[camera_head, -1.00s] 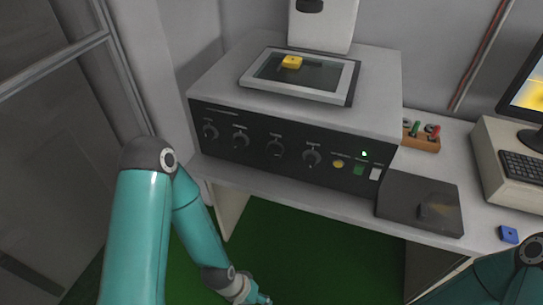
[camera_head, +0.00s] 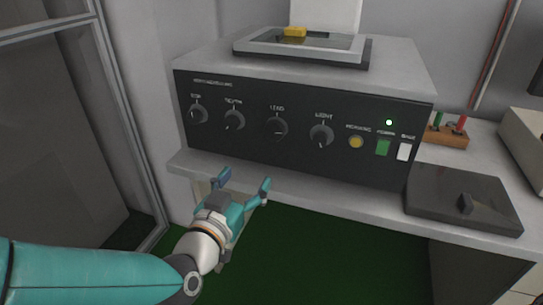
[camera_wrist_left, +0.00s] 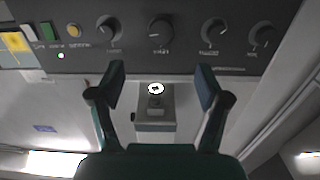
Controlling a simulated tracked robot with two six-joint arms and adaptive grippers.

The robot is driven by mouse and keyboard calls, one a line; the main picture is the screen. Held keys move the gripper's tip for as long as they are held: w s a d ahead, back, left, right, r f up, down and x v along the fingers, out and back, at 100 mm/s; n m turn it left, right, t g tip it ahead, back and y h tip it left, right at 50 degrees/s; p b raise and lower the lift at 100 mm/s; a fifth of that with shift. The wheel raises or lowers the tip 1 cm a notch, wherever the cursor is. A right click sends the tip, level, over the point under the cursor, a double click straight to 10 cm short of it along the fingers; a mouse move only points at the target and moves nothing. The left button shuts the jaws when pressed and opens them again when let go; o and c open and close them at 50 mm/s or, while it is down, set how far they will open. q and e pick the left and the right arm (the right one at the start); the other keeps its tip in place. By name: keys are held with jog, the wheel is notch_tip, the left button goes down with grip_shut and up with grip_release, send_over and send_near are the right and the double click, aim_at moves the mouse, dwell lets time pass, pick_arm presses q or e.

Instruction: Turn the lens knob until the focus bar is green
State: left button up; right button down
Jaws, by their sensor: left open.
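A dark control panel (camera_head: 300,160) on the front of a grey console carries a row of several round knobs. The third knob from the left, whose small label appears to read LENS (camera_head: 275,127), has a pointer line; it also shows in the upside-down left wrist view (camera_wrist_left: 161,32). My left gripper (camera_head: 243,181) is open and empty, below and in front of the panel, its fingers pointing up towards it. In the left wrist view its fingers (camera_wrist_left: 160,82) are spread apart, clear of the knobs. No focus bar can be made out. My right gripper is not in view.
Yellow, green and white buttons (camera_head: 383,147) sit right of the knobs, with a lit green lamp (camera_head: 389,122) above. A narrow bench ledge (camera_head: 300,190) runs below the panel. A dark plate (camera_head: 440,200) lies to the right. A glass stage (camera_head: 300,48) with a yellow block tops the console.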

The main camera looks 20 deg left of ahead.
pick_arm(q)
send_near(273, 135)
jog(key=w, duration=0.9)
jog(key=shift+w+d+f, duration=0.1)
jog(key=shift+w+f, duration=0.1)
jog(key=shift+w, duration=0.05)
